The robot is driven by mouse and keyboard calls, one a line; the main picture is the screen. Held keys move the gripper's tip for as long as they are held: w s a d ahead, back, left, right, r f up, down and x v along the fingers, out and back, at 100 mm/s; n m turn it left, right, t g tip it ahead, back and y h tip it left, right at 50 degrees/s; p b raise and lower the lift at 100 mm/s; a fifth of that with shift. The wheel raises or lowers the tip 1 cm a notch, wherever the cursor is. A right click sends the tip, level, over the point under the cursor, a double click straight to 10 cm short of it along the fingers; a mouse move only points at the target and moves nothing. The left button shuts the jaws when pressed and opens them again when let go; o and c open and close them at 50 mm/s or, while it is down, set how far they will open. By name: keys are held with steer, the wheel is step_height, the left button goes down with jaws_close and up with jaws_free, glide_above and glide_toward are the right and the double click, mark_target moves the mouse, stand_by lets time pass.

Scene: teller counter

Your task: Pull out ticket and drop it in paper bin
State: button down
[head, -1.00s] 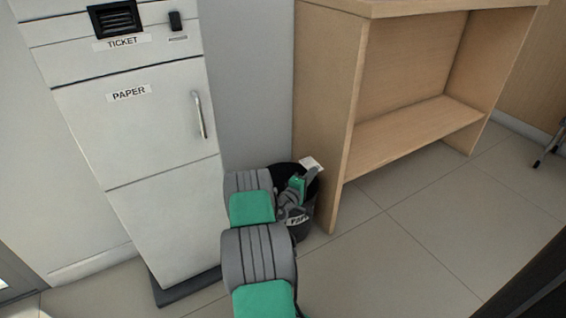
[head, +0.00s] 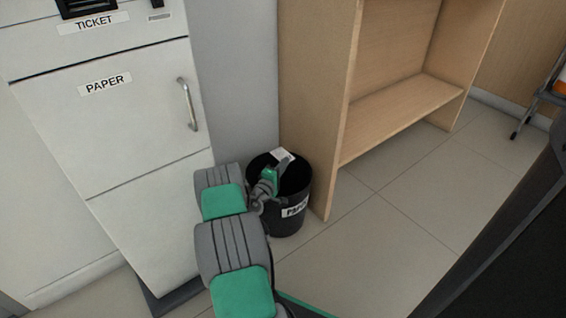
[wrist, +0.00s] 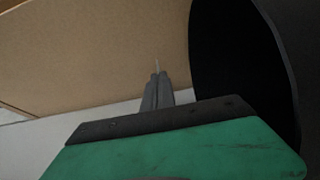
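My gripper (head: 284,162) reaches over the black paper bin (head: 294,224) in the head view. It is shut on the white ticket (head: 282,154), which shows near the bin's back rim. In the wrist view the fingers (wrist: 157,78) are together, and the ticket (wrist: 157,64) is a thin pale sliver seen edge-on. The bin (wrist: 283,50) is at the right of the wrist view, its dark mouth open. The ticket slot (head: 88,6) is at the top left of the head view, above its TICKET label. The bin's inside is too dark to make out.
The white cabinet (head: 150,125) with a PAPER label and a metal handle stands left of the bin. A wooden shelf unit (head: 315,90) stands close at the bin's right. The tiled floor (head: 375,245) in front of the shelf is clear.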

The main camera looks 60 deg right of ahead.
steer(key=shift+f, duration=0.5)
steer(key=c, duration=1.6)
jaws_free()
steer(key=shift+c, duration=0.2)
steer(key=shift+a+r, duration=0.1)
steer(key=a+p, duration=0.2)
steer(key=a, duration=0.5)
steer(key=shift+w+a+p, duration=0.15)
steer(key=shift+a+p, duration=0.15)
steer(key=shift+p, duration=0.05)
